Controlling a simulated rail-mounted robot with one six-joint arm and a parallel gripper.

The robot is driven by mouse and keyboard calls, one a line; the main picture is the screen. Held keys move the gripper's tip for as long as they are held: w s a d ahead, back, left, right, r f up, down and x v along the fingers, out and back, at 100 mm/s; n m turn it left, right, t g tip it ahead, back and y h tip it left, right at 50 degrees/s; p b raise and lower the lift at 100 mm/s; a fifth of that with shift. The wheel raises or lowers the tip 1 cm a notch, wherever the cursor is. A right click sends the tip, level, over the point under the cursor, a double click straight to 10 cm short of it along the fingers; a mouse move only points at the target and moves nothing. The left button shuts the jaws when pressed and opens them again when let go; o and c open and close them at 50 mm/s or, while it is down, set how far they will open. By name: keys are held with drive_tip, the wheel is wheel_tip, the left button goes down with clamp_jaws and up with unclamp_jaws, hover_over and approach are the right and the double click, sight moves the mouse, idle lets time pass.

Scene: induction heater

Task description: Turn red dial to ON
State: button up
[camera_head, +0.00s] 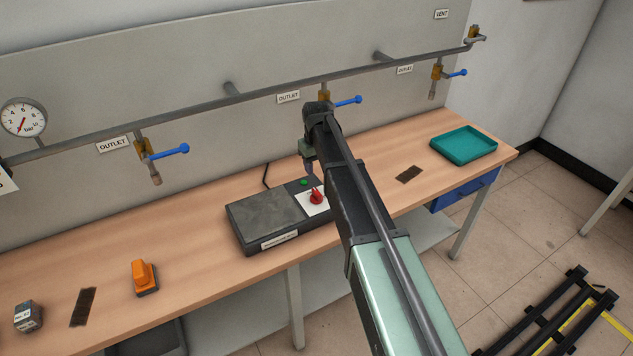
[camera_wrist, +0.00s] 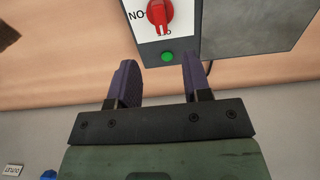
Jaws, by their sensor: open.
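The red dial (camera_head: 317,197) sits on a white panel at the right end of the dark grey induction heater (camera_head: 268,218) on the bench. In the wrist view the red dial (camera_wrist: 160,14) is near the top edge, partly cut off. Its label reads upside down, with "NO" at its left, which is ON seen inverted. A green button (camera_head: 304,182) is beside the panel and also shows in the wrist view (camera_wrist: 167,57). My gripper (camera_wrist: 160,75) is open and empty, apart from the dial. In the head view my arm hides part of the heater's right side.
An orange tool (camera_head: 144,278) and a small box (camera_head: 28,316) are on the bench at left. A teal tray (camera_head: 464,145) is at far right. A pipe with blue-handled valves (camera_head: 168,152) runs along the back wall above the bench.

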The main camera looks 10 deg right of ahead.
sight(316, 191)
wheel_tip(316, 191, down, 11)
drive_tip(key=b, duration=1)
drive_tip(key=shift+b, duration=0.35)
drive_tip(key=shift+r, duration=0.1)
clamp_jaws()
